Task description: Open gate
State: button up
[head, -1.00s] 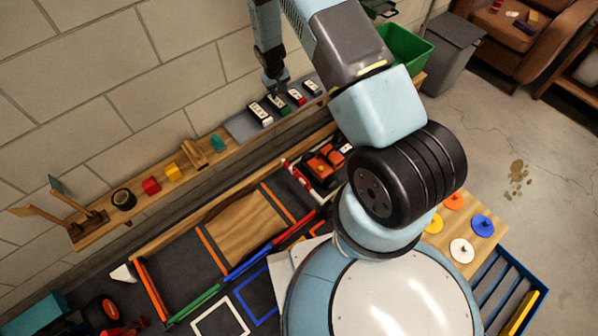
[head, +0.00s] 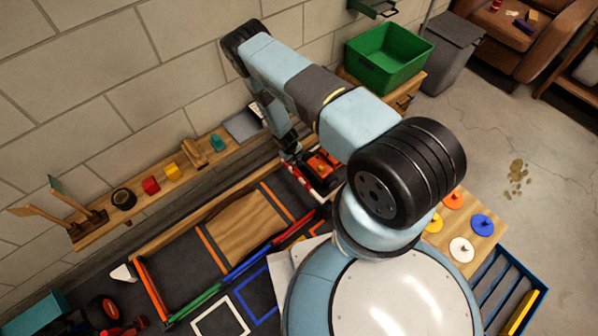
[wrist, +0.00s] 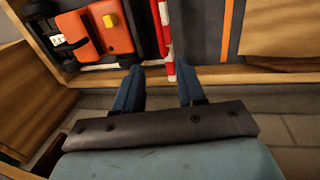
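The gate is a red and white striped bar (wrist: 165,40) beside the orange car (wrist: 83,35) in the wrist view. In the head view the bar (head: 297,181) shows just left of the car (head: 322,168). My gripper (wrist: 157,72) is open, with two blue fingers apart. The bar's near end appears between the fingertips, nearer the right one; contact cannot be told. In the head view my gripper (head: 290,157) is over the track's wall-side border, next to the car.
A wooden wall shelf (head: 137,205) holds small coloured blocks and a black ring. My arm hides part of its right end. A green bin (head: 388,60) stands at the back right. Brown ramp boards (head: 240,226) and coloured barriers lie along the track.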

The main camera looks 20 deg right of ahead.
aim_at(299, 173)
jog(key=f, duration=0.4)
jog(key=d+f, duration=0.1)
jog(key=f, duration=0.4)
jog(key=w+d+f, duration=0.1)
jog(key=f, duration=0.3)
jog(key=shift+d+f, duration=0.25)
jog(key=shift+c, duration=0.2)
grip_shut()
